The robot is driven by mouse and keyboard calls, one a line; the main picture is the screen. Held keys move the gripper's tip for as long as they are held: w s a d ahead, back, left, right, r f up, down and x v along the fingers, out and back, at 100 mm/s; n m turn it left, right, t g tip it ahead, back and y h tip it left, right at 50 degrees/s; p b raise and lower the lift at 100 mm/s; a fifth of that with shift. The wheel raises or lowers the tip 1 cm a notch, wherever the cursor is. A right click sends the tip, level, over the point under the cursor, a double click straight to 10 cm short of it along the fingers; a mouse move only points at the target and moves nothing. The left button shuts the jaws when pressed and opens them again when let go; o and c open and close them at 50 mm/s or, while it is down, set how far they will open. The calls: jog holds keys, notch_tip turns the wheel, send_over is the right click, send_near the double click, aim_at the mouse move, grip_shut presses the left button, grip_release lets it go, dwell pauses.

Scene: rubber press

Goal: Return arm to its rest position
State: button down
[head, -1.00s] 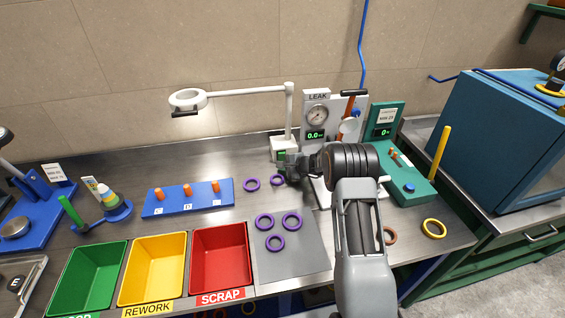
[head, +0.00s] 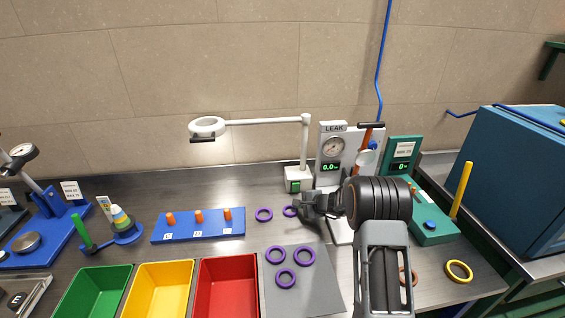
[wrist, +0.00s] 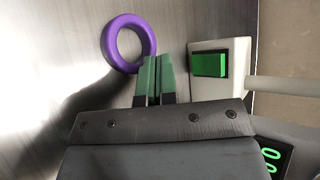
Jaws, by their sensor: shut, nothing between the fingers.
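My gripper (head: 303,208) is low over the steel bench, left of the leak tester and just in front of the lamp's base. In the wrist view, its two green fingertips (wrist: 155,66) are together with nothing between them. A purple ring (wrist: 108,42) lies on the bench beside the fingertips, apart from their grip. That ring also shows in the head view (head: 287,211), partly hidden by the gripper. My arm reaches in from the lower right and hides part of the bench and of the leak tester's base.
The magnifier lamp's base (head: 298,180), leak tester (head: 328,150) and green gauge unit (head: 436,236) stand close to my arm. Purple rings (head: 285,287) lie on a grey mat (head: 320,290). A blue peg board (head: 185,232) and coloured bins (head: 228,285) are left. Space above is clear.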

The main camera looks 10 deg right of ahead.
jog(key=s+a+r+n+g+h, duration=0.1)
jog(key=s+a+r+n+g, duration=0.2)
jog(key=s+r, duration=0.5)
jog(key=s+a+r+n+g, duration=0.1)
jog(key=s+a+r+n, duration=0.1)
jog(key=s+r+n, duration=0.6)
jog(key=s+d+n+h, duration=0.1)
jog(key=s+d+h, duration=0.1)
jog(key=s, duration=0.7)
jog(key=s+d+r+n+h, duration=0.1)
jog(key=s+d+n+h, duration=0.1)
jog(key=s+h, duration=0.3)
jog(key=s+d, duration=0.1)
jog(key=s, duration=0.3)
jog(key=shift+s+d+r, duration=0.3)
jog(key=shift+s+d, duration=0.05)
